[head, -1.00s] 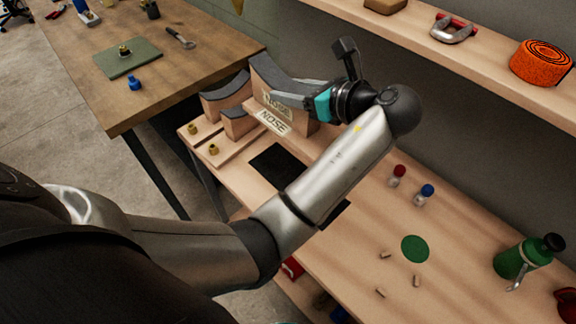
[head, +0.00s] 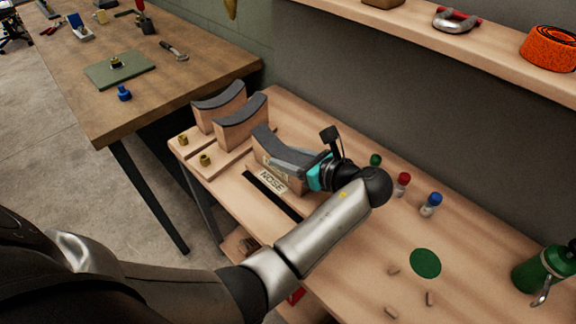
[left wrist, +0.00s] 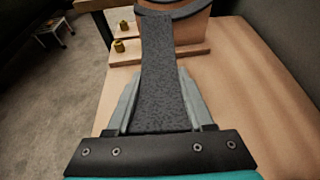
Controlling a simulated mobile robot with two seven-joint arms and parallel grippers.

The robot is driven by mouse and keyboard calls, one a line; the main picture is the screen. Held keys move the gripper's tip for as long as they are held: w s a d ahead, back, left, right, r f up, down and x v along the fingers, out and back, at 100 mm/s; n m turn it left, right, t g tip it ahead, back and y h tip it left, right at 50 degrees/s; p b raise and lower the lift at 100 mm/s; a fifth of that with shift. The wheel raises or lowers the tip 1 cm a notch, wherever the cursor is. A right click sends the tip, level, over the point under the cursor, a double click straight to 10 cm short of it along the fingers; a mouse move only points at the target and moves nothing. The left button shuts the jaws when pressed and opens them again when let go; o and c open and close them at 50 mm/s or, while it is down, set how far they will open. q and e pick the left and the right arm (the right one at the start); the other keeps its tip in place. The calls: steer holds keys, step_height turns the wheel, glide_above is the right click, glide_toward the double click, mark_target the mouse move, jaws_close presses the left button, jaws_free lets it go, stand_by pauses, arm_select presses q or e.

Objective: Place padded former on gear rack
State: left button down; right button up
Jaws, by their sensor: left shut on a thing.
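The padded former (head: 262,145) is a curved wooden block with a dark grey pad on top and NOSE lettering on its near side. My left gripper (head: 294,163) is shut on its right end. In the left wrist view the pad (left wrist: 158,60) runs between the grey fingers (left wrist: 160,100). The former is upright at the bench, beside a dark strip (head: 278,198); whether its underside touches the surface is hidden. I cannot tell which part is the gear rack. My right gripper is not in view.
Two similar padded formers (head: 240,130) stand on wooden boards at the bench's left end, near brass knobs (head: 205,160). Small red (head: 403,180) and blue-capped (head: 432,200) bottles, a green disc (head: 425,262) and loose pegs lie right. A shelf (head: 420,40) overhangs the back.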

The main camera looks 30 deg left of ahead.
arm_select(q)
steer(key=shift+f, duration=0.95)
steer(key=shift+r, duration=0.1)
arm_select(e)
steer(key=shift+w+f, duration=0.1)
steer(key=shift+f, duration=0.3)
arm_select(q)
steer(key=c, duration=0.6)
jaws_free()
steer(key=shift+f, duration=0.2)
steer(key=o, duration=0.3)
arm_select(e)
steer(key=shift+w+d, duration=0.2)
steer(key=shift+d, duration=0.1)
arm_select(q)
steer(key=shift+r, duration=0.1)
